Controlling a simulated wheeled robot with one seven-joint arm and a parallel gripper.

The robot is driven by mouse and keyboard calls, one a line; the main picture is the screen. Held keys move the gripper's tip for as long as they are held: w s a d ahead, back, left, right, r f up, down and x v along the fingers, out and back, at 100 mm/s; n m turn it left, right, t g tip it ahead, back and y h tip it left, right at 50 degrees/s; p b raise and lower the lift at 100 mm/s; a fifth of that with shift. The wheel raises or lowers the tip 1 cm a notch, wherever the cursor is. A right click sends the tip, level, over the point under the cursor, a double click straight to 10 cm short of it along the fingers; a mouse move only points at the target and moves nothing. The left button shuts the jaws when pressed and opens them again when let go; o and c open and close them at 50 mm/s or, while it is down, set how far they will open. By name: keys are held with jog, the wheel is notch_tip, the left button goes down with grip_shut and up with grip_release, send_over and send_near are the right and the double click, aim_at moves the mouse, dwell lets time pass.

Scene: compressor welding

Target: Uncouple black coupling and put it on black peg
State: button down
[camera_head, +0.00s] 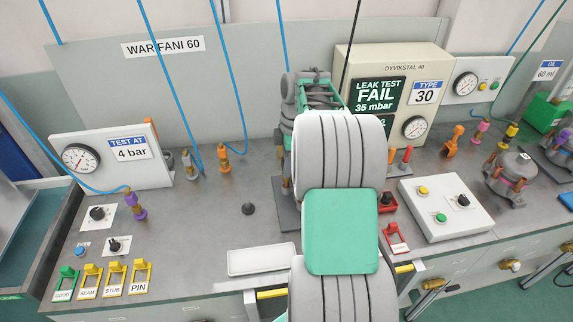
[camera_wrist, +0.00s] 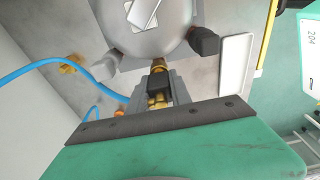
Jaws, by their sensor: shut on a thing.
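My gripper (camera_wrist: 158,92) shows in the wrist view, its grey fingers closed on the black coupling (camera_wrist: 158,84). Brass parts show between the fingers below the coupling. A brass stub (camera_wrist: 158,66) stands directly above it, against the grey compressor (camera_wrist: 150,35). I cannot tell whether coupling and stub are still joined. In the head view my arm hides the gripper, the coupling and most of this compressor. A small black peg (camera_head: 248,208) stands empty on the grey bench, left of my arm.
Grey (camera_head: 188,160), orange (camera_head: 223,158) and purple (camera_head: 136,208) couplings stand left on the bench, with blue hoses nearby. A white tray (camera_head: 262,260) lies near the front edge. The leak test box (camera_head: 430,65) stands behind right. A button panel (camera_head: 445,210) is at right.

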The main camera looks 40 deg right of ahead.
jog(key=shift+r, duration=0.15)
dwell(0.3)
jog(key=shift+r+p, duration=1.45)
jog(key=shift+r, duration=0.75)
jog(key=c, duration=1.8)
grip_release()
grip_shut()
